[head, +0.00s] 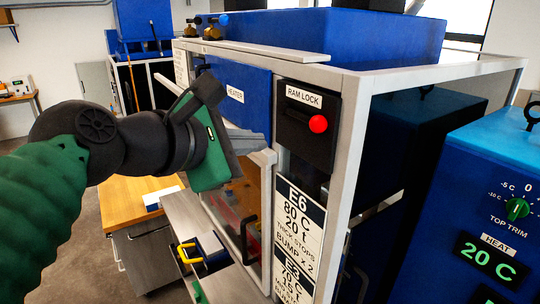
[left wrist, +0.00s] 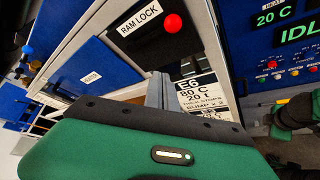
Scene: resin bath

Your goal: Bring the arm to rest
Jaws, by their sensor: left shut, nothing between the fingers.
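My left arm comes in from the left in the head view, green sleeve and black wrist. Its gripper (head: 262,146) is shut and empty, in front of the blue HEATER panel (head: 240,92) of the press cabinet. In the left wrist view the grey fingers (left wrist: 160,90) are together, pointing toward the RAM LOCK panel (left wrist: 150,40) and the E6 label (left wrist: 198,98). I cannot tell if they touch the cabinet. A green and black part at the right edge of the wrist view looks like my other arm; no right fingers can be made out.
The RAM LOCK panel has a red knob (head: 318,124). A white frame post (head: 345,190) stands right of it. A blue control unit (head: 480,160) reading 20 C is at the right. A wooden-topped bench (head: 135,200) and an open drawer with a yellow handle (head: 188,256) are below the arm.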

